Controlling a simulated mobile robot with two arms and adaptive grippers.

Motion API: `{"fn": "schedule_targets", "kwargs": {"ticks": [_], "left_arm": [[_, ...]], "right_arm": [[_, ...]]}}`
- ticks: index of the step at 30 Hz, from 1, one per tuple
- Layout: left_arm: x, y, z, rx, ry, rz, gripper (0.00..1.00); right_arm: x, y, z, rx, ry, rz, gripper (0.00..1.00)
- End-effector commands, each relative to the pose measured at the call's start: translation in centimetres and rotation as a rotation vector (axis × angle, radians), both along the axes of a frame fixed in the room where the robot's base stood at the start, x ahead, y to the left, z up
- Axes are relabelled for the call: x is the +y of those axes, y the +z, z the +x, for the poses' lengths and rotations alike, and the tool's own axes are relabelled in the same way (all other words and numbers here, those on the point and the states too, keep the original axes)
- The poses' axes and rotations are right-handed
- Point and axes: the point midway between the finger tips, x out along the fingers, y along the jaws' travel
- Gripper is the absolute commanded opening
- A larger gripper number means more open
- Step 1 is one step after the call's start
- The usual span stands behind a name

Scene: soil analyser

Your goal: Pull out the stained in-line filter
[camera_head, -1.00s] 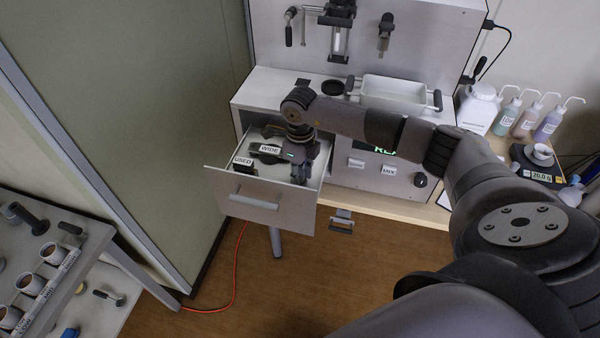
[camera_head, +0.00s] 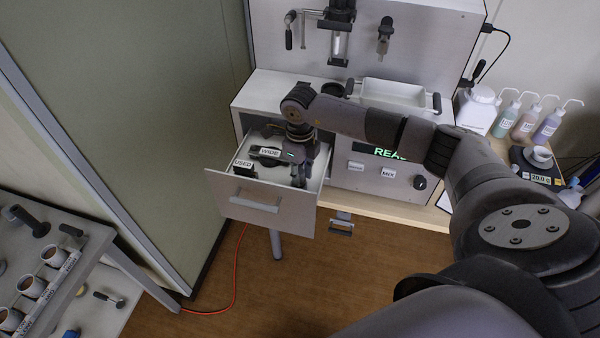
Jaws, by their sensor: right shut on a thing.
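My right gripper (camera_head: 297,181) reaches down into the right part of the open drawer (camera_head: 252,208). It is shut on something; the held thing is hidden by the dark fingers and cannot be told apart. Several dark pieces lie in the drawer near the labels WIDE (camera_head: 269,153) and USED (camera_head: 243,163). On the analyser's upright panel (camera_head: 420,25) are a clear cylinder (camera_head: 340,46) and a dark fitting (camera_head: 384,38). I cannot pick out the stained in-line filter for certain. My left gripper is not in view.
A white tray (camera_head: 393,92) with side handles and a dark round piece (camera_head: 333,89) are on the analyser's top. Bottles (camera_head: 525,118) and a scale (camera_head: 537,167) stand at right. A shelf with cups (camera_head: 31,286) is at lower left. The floor below the drawer is mostly clear.

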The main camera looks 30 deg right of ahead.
Motion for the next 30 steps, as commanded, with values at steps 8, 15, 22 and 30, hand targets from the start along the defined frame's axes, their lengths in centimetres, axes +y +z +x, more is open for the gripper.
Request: {"fn": "schedule_targets", "kwargs": {"ticks": [8,15,22,30], "left_arm": [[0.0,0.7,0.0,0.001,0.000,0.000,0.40],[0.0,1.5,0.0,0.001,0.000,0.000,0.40],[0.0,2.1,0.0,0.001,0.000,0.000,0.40],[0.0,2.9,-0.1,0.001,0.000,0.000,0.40]], "right_arm": [[0.0,1.1,0.0,-0.001,0.000,0.000,0.00],[0.0,2.3,0.0,-0.001,0.000,0.000,0.00],[0.0,3.4,0.0,0.000,0.001,0.001,0.00],[0.0,4.8,0.0,0.000,0.001,0.000,0.00]]}}
